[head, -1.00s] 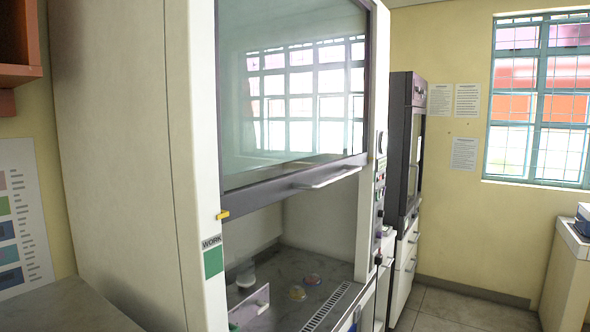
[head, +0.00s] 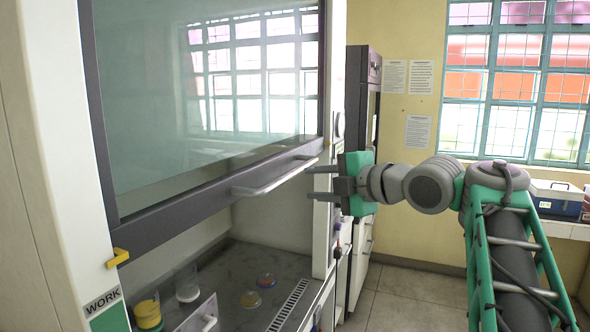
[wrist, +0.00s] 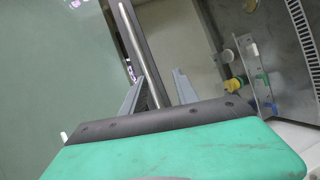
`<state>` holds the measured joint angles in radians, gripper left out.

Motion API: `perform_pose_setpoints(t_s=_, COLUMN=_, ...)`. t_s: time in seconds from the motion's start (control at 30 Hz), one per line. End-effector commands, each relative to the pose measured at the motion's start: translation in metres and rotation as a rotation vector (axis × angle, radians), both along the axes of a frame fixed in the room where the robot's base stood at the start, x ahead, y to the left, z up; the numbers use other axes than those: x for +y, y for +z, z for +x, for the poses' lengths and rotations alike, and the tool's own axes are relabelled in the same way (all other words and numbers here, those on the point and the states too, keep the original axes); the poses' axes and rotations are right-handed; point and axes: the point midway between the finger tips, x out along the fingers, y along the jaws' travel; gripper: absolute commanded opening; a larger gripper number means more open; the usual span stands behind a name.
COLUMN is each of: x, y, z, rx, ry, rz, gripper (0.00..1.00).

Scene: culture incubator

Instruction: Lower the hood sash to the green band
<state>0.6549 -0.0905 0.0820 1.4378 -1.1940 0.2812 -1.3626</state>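The hood sash (head: 215,110) is a raised glass pane with a dark lower frame and a pale bar handle (head: 272,181). A yellow pointer (head: 118,258) sits at its lower left corner, above the green band (head: 110,320) under the WORK label on the left post. My gripper (head: 308,182) is open and empty near the handle's right end, its fingers pointing left. In the wrist view the handle (wrist: 138,50) runs between the directions of the two open fingers (wrist: 158,88); I cannot tell whether they touch it.
A dark-framed cabinet (head: 362,130) stands behind my gripper. The floor (head: 400,295) on the right is clear.

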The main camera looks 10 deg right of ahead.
Motion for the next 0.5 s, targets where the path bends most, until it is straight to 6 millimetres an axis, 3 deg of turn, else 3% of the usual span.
perform_pose_setpoints(t_s=0.03, x=-0.006, y=0.012, z=-0.003, rx=-0.057, ry=0.032, rz=-0.05, gripper=0.36)
perform_pose_setpoints(t_s=0.13, x=-0.004, y=0.022, z=-0.004, rx=-0.113, ry=0.07, rz=-0.101, gripper=0.36)
perform_pose_setpoints(t_s=0.5, x=0.029, y=0.013, z=0.048, rx=-0.114, ry=0.072, rz=-0.102, gripper=0.36)
